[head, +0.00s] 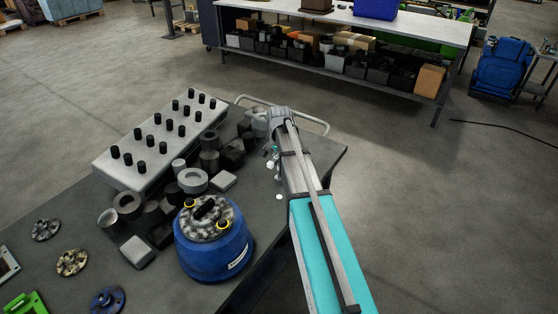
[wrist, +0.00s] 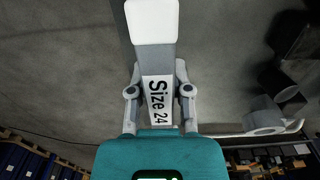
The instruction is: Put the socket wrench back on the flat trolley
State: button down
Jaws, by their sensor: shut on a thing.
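In the wrist view my gripper (wrist: 158,75) is shut on a pale grey piece marked "Size 24", with a white block at its far end. I take this piece to be the socket wrench (wrist: 152,22); the rest of it is out of sight. It is held clear, with grey floor behind it. In the head view my arm covers most of the gripper, and I cannot make out the wrench there. The dark flat-topped trolley (head: 262,212) with a tubular handle stands at the lower left, beside and partly behind my arm.
The trolley top carries a grey block with several black pegs (head: 160,136), dark cylinders (head: 208,160), a blue round housing (head: 213,250) and flanged discs (head: 72,262). A workbench (head: 400,25) with loaded shelves stands behind.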

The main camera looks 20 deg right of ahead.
aim_at(279, 177)
jog(key=shift+f+b, duration=3.2)
jog(key=shift+f, duration=0.4)
jog(key=shift+f+b, duration=1)
jog(key=shift+b, duration=0.2)
jog(key=shift+c, duration=2.4)
grip_release()
jog(key=o, duration=0.5)
jog(key=shift+r, duration=0.15)
notch_tip(279, 177, up, 9)
jog(key=p, duration=0.9)
